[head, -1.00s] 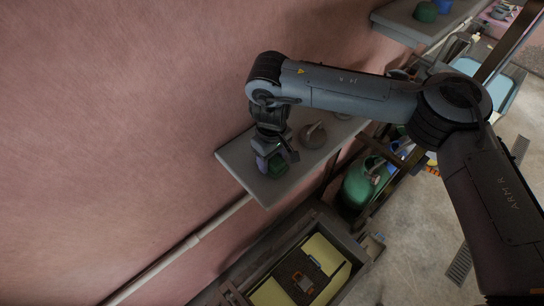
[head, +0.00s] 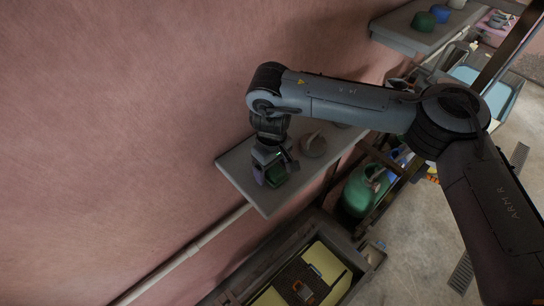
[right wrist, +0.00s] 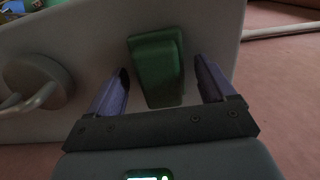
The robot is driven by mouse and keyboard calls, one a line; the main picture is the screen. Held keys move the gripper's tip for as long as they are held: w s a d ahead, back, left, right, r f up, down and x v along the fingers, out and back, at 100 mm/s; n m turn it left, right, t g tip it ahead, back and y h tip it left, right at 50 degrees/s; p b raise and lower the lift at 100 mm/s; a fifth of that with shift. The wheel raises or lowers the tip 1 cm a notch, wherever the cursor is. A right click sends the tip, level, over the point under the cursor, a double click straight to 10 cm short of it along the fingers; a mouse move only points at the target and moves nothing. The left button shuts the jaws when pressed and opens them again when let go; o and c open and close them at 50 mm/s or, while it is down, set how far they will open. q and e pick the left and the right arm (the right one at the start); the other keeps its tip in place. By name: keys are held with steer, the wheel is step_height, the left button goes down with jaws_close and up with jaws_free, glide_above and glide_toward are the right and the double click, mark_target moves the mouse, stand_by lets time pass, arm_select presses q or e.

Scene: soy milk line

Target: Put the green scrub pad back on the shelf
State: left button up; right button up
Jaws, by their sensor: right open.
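The green scrub pad (head: 276,174) lies on the grey wall shelf (head: 262,198) near its left end. In the right wrist view the green scrub pad (right wrist: 156,68) sits on the grey shelf surface (right wrist: 205,45), between the two purple fingers. My right gripper (head: 272,176) is over the shelf with its fingers apart on either side of the pad. In the right wrist view my right gripper (right wrist: 166,88) shows gaps between both fingers and the pad. My left gripper is not in view.
A round grey object with a handle (head: 312,145) stands on the shelf beside the gripper; it also shows in the right wrist view (right wrist: 38,85). A green container (head: 358,192) is below the shelf. An upper shelf (head: 405,33) holds several coloured items. The pink wall is close behind.

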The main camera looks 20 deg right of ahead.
step_height(320, 180, up, 12)
steer(key=shift+b, duration=0.45)
stand_by(0.4)
